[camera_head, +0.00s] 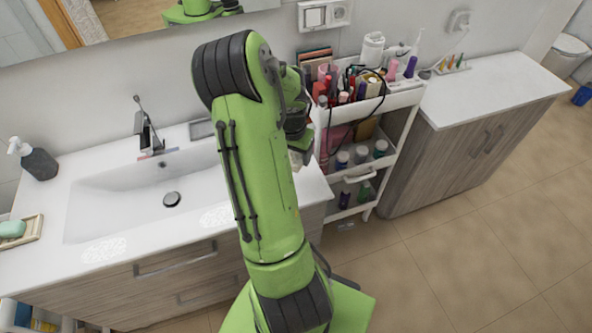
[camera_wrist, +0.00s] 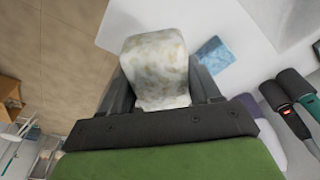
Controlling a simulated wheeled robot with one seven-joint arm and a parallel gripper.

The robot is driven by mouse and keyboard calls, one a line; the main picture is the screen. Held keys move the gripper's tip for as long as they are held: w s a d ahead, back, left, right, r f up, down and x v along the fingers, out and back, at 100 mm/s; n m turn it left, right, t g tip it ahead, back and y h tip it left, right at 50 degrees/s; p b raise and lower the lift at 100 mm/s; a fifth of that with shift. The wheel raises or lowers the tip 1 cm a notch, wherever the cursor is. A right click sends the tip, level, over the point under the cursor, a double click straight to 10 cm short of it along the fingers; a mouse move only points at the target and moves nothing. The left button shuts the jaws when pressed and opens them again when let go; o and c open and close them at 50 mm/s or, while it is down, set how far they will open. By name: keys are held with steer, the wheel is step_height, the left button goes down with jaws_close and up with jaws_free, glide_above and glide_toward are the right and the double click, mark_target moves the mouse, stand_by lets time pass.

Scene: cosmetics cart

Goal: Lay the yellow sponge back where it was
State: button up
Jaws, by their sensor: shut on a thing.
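My gripper (camera_wrist: 160,90) is shut on the yellow sponge (camera_wrist: 158,62), a pale block mottled white and yellowish, held between the two dark fingers in the wrist view. In the head view my arm hides most of the gripper, which is at the right end of the sink counter, beside the cart. Only a small pale bit shows there below the wrist, and I cannot tell for sure that it is the sponge. Whether the sponge touches a surface is not clear.
The white cart (camera_head: 408,97) stands to the right, crowded with bottles and tubes on top. The sink counter (camera_head: 318,190) has free white surface at its right end. A soap dish (camera_head: 34,236) and dark dispenser (camera_head: 40,164) stand left. A blue patterned item (camera_wrist: 214,55) is near the sponge.

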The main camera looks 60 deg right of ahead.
mark_target(295, 181)
steer(key=f, duration=1)
steer(key=shift+w+a, duration=0.2)
steer(key=shift+f+b, duration=0.1)
steer(key=shift+b, duration=0.2)
steer(key=shift+f, duration=0.1)
steer(key=o, duration=0.9)
steer(key=shift+a, duration=0.1)
steer(key=shift+o, duration=0.2)
steer(key=shift+f, duration=0.1)
